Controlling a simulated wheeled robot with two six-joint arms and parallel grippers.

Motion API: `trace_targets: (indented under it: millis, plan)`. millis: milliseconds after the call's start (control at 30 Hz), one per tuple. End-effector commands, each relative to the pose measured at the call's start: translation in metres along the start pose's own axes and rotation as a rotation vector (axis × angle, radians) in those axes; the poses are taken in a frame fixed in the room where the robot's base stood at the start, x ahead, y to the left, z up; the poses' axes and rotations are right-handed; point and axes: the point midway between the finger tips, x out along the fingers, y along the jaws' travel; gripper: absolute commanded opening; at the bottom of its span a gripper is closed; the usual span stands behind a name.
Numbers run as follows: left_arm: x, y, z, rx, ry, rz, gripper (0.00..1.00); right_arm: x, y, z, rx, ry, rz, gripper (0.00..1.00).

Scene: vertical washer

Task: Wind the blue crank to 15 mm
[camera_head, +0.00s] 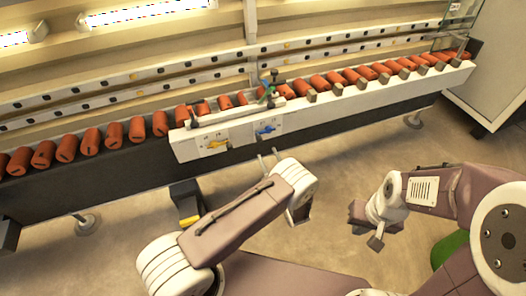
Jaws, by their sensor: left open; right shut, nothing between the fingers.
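The blue crank (266,130) is on the front face of a white panel (190,149) on the conveyor. A yellow crank (217,145) is to its left on the same panel. My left gripper (269,157) is open and below the blue crank in the picture, apart from it as far as I can tell. The arm link partly hides this gripper. My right gripper (368,236) is well to the right and lower, over the floor, shut and empty. Any millimetre scale is too small to read.
A row of orange cylinders (90,140) lies along the conveyor. A green and dark part (267,90) stands above the panel among them. A white cabinet (505,75) stands at the far right. The floor between the conveyor and my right gripper is clear.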

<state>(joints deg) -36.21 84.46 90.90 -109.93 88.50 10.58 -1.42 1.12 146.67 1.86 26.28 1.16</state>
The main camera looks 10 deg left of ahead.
Motion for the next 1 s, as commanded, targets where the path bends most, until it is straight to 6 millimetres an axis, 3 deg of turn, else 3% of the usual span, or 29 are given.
trace_targets:
  millis: [167, 400, 600, 900, 933, 1000]
  plan:
    - [0.009, 0.001, 0.002, -0.003, 0.0, 0.005, 0.45, 0.001, 0.0, 0.0, 0.0, 0.001, 0.0, 0.0]
    - [0.058, 0.002, 0.0, -0.004, -0.003, 0.008, 0.45, 0.02, 0.0, 0.002, 0.0, 0.001, 0.0, 0.0]
    - [0.086, 0.002, 0.001, -0.002, 0.0, 0.006, 0.45, 0.028, 0.001, 0.003, 0.0, 0.0, 0.0, 0.0]
    - [0.092, 0.0, 0.004, -0.001, 0.0, 0.004, 0.45, 0.028, 0.001, 0.003, 0.0, 0.0, 0.0, 0.0]
    - [0.092, 0.001, 0.003, -0.001, 0.0, 0.004, 0.42, 0.028, 0.001, 0.003, 0.0, 0.0, 0.0, 0.0]
    - [0.092, 0.001, 0.003, -0.001, 0.0, 0.004, 0.22, 0.028, 0.001, 0.003, 0.0, 0.0, 0.0, 0.0]
